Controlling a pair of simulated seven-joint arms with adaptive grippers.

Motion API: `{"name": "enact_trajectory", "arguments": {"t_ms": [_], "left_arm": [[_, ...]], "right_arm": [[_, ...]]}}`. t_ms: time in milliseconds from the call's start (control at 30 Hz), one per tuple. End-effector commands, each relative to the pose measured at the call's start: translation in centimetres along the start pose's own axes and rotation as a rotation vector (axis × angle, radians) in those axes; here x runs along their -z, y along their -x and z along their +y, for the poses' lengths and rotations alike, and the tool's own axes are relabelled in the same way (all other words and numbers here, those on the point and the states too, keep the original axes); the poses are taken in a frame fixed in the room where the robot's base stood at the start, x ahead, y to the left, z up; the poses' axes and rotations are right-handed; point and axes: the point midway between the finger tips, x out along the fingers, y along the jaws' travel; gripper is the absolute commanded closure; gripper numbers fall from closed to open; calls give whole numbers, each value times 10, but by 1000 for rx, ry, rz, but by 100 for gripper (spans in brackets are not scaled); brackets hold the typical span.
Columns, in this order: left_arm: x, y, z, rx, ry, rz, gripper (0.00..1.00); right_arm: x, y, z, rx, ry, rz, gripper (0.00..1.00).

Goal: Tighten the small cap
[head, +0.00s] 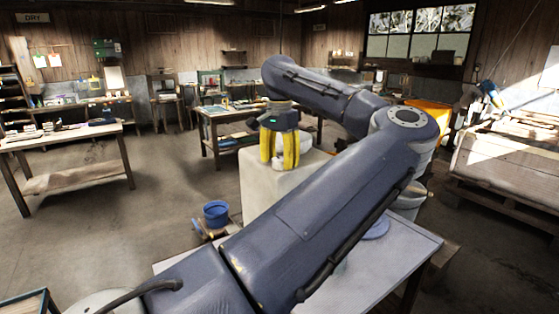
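My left gripper (279,163) has yellow fingers and points down over the top of a pale block, the mould (258,190). Its two fingers stand apart, with a small pale piece (278,160) between their tips, which may be the small cap. I cannot tell whether the fingers touch it. A larger white round piece (304,142) shows just right of the fingers, partly hidden. My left arm crosses the middle of the view and hides the right part of the mould. My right gripper is not in view.
A blue pot (215,212) stands left of the mould, low down. A light grey table (405,262) is at the front right, mostly behind my arm. Workbenches (75,136) stand to the left and at the back. Open floor (170,180) lies to the left.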

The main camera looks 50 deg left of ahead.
Motion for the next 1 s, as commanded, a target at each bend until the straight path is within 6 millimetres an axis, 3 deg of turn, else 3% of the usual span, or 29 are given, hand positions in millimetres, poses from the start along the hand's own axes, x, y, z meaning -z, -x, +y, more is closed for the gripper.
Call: {"name": "enact_trajectory", "arguments": {"t_ms": [33,433,733,1000], "left_arm": [[0,0,0,0,0,0,55],[0,0,0,0,0,0,100],[0,0,0,0,-41,1,100],[0,0,0,0,-221,1,100]], "right_arm": [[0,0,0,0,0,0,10],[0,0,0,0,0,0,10],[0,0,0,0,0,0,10],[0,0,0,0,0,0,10]]}}
